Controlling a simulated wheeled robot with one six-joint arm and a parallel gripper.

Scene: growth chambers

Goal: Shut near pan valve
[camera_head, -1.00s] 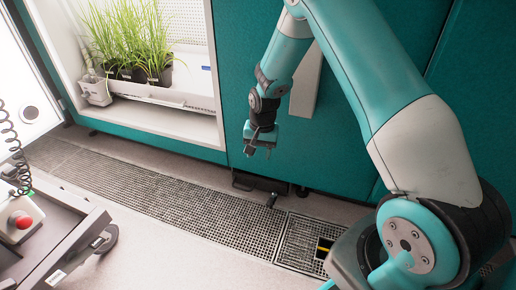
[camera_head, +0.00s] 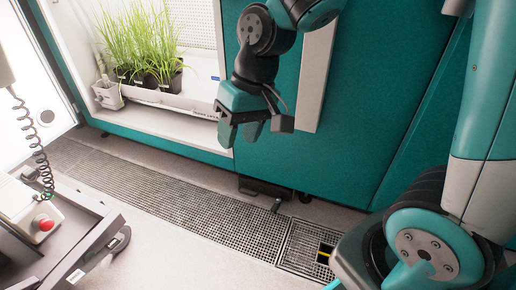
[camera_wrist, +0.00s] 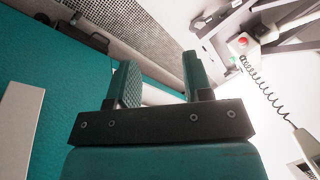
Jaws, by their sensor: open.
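A dark pan (camera_head: 262,187) sits low under the teal chamber front, just above the floor. A small dark lever (camera_head: 277,204), which looks like its valve handle, sticks out toward the floor grating. In the wrist view the dark pan (camera_wrist: 85,35) is at the upper left, with the lever (camera_wrist: 74,18) beside it. My gripper (camera_head: 240,136) is open and empty, pointing down in front of the chamber, above and apart from the lever. Its two teal fingers also show in the wrist view (camera_wrist: 162,80). The lever's exact setting is too small to tell.
A lit chamber bay with potted grass (camera_head: 145,50) is at the upper left. A pale vertical handle (camera_head: 316,75) is on the teal panel. A cart (camera_head: 75,245) with a red button (camera_head: 46,225) stands at the lower left. Floor grating (camera_head: 180,200) lies between.

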